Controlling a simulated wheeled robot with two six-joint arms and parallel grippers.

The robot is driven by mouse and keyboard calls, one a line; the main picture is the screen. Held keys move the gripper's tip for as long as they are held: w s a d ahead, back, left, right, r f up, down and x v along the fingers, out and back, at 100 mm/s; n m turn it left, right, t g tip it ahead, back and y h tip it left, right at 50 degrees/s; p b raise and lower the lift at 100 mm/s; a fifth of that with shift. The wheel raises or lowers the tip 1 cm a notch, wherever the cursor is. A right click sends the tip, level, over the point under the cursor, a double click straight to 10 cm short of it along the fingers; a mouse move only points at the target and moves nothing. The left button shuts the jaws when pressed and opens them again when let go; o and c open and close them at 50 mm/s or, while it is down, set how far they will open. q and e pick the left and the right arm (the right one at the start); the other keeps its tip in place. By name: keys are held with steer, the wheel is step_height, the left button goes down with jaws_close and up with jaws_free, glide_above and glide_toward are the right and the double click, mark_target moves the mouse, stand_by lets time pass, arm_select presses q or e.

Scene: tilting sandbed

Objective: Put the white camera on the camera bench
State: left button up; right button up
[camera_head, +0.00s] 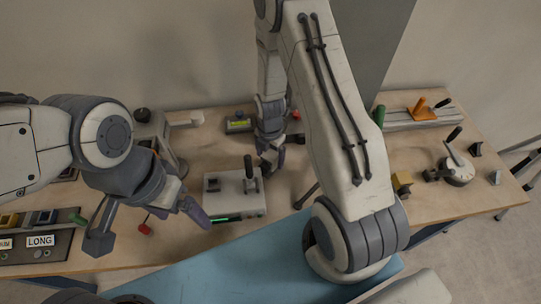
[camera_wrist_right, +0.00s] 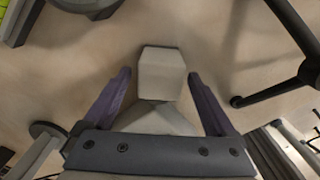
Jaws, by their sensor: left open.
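In the right wrist view an off-white block (camera_wrist_right: 160,70), which may be the white camera, sits between the fingers of my right gripper (camera_wrist_right: 160,88). The fingers are apart, with a gap on each side of the block. In the head view my right gripper (camera_head: 271,165) is low over the table's middle, partly hidden by its own arm, and the block cannot be made out. My left gripper (camera_head: 150,232) is open and empty at the front left. I cannot tell for sure which thing is the camera bench; a grey bench (camera_head: 395,123) stands at the back right.
A pale box with an upright black lever (camera_head: 222,200) stands close to my right gripper. A control panel (camera_head: 45,250) lies at the left. A grey machine (camera_head: 150,127) stands at the back left.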

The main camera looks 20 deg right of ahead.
mark_target(270, 156)
steer(key=shift+r, duration=0.65)
step_height(270, 156, up, 11)
steer(key=b, duration=0.1)
step_height(270, 156, down, 12)
steer(key=shift+f+p, duration=0.15)
steer(key=shift+p, duration=0.45)
steer(key=shift+w+r, duration=0.1)
steer(key=shift+r, duration=1.05)
